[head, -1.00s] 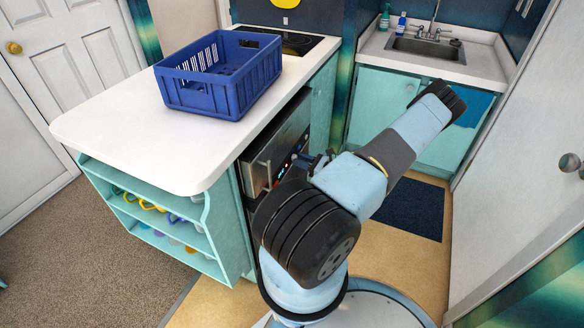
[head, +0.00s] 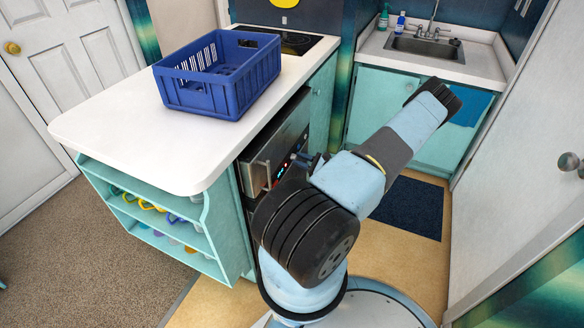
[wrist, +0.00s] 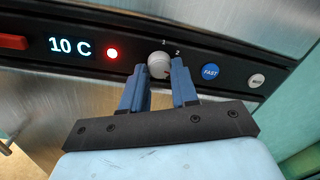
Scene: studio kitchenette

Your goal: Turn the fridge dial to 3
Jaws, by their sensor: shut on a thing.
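The fridge dial (wrist: 159,64) is a small round light-grey knob on the dark control strip. In the wrist view it sits between the two blue fingers of my gripper (wrist: 158,71), which is shut on it. Small white marks show above the dial; one reads 2, and another to its left is too small to read surely. The dial's pointer is not clear, so its setting cannot be told. The fridge (head: 287,137) has a steel front under the counter in the head view, where my arm hides part of it.
Left of the dial are a lit red light (wrist: 112,53) and a display (wrist: 70,47) reading 10 C. Right of it are a blue FAST button (wrist: 210,72) and a pale button (wrist: 256,80). A blue crate (head: 207,100) stands on the white counter (head: 110,125).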

